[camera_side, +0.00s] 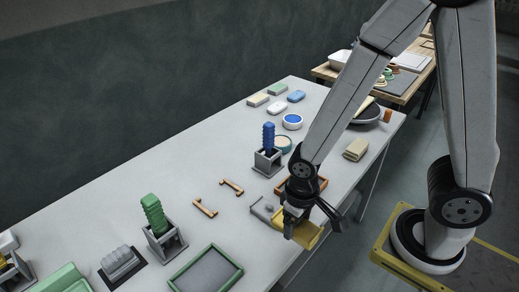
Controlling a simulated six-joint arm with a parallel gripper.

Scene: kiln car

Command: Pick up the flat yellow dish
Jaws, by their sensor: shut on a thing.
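The flat yellow dish (310,238) is at the front edge of the white table, right of centre. It looks tilted, and my gripper's fingers and wrist cover part of it. My gripper (289,229) points down and is shut on the dish. I cannot tell whether the dish touches the table.
A grey tray (258,211) lies just left of my gripper, and an orange-brown tray (316,185) is behind it. A blue ribbed piece stands in a grey holder (267,162). A green-framed tray (207,270) lies at the front. The table is clear around the two small wooden pieces (205,208).

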